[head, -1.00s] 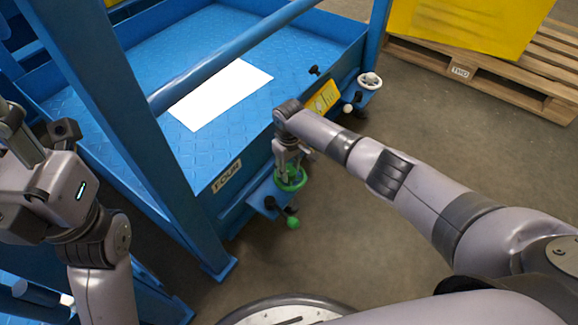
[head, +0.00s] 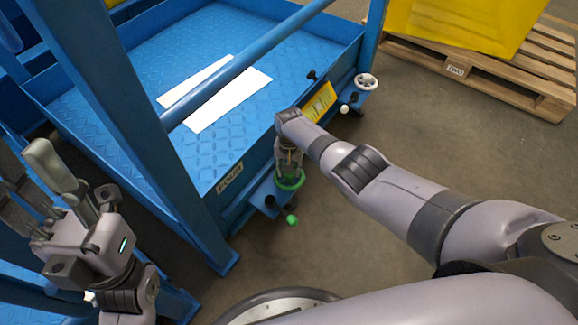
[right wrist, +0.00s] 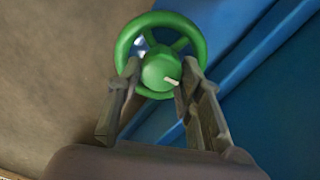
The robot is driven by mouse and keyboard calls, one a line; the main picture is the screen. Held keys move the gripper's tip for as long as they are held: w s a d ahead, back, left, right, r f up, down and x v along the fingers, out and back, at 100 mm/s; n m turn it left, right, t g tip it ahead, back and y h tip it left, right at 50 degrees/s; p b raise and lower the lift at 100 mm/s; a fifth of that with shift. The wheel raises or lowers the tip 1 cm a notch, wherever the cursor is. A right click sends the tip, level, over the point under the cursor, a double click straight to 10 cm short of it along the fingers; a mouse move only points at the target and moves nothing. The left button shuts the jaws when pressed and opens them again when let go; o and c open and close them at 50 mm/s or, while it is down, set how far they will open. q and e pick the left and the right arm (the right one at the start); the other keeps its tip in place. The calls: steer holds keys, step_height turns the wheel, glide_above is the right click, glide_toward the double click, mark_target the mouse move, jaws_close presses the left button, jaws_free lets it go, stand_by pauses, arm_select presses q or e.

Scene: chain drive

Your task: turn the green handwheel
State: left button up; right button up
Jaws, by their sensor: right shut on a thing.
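The green handwheel (head: 291,184) is mounted on a blue bracket at the cart's near corner. In the right wrist view its rim (right wrist: 124,42) and round hub (right wrist: 160,70) show, with a pale mark on the hub. My right gripper (head: 289,172) reaches down onto the wheel from above. In the right wrist view its two fingers (right wrist: 155,87) stand on either side of the hub and are shut on it. My left gripper (head: 22,160) is at the left, away from the wheel, with its fingers spread and empty.
A green ball knob (head: 292,220) sits just below the wheel. A white handwheel (head: 366,81) and white knob (head: 344,109) are farther along the cart (head: 228,125). A blue post (head: 140,150) stands between my arms. A wooden pallet (head: 480,75) lies at the back right. Floor at right is clear.

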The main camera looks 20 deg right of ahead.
steer(key=shift+m, duration=0.6)
steer(key=m, duration=0.3)
steer(key=shift+s+p, duration=0.1)
steer(key=shift+p, duration=0.3)
steer(key=shift+d+m, duration=0.1)
steer(key=shift+m, duration=2.1)
steer(key=o, duration=1.2)
steer(key=shift+c, duration=0.2)
steer(key=shift+r, duration=0.15)
